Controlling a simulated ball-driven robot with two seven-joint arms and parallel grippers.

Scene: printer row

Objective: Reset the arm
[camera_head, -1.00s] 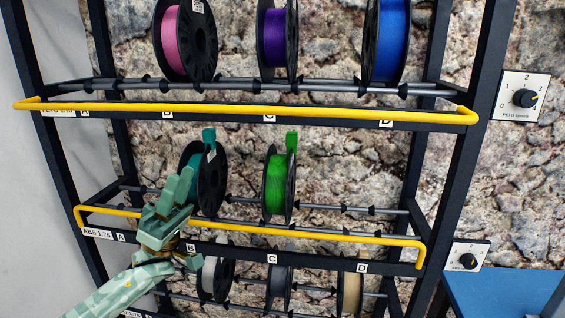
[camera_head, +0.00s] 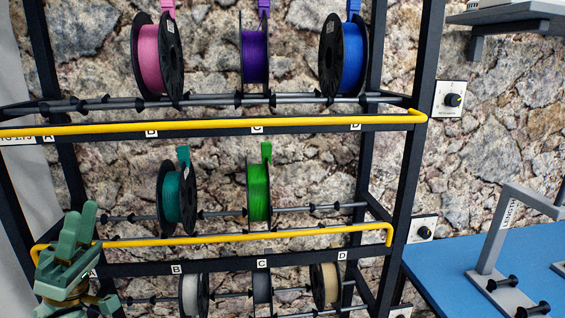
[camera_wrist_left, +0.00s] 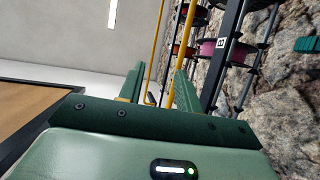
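My left gripper (camera_head: 76,228) is at the lower left of the head view, in front of the rack's middle shelf near its left end. In the left wrist view its two green fingers (camera_wrist_left: 156,90) stand apart with nothing between them. A teal spool (camera_head: 172,198) and a green spool (camera_head: 258,192) hang on the middle shelf, to the right of the gripper and apart from it. My right gripper is in neither view.
Yellow bars run along the front of the upper shelf (camera_head: 215,125) and the middle shelf (camera_head: 220,238). Pink (camera_head: 149,58), purple (camera_head: 254,55) and blue (camera_head: 352,55) spools hang above. A blue table (camera_head: 440,268) with a grey stand (camera_head: 492,235) is at right.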

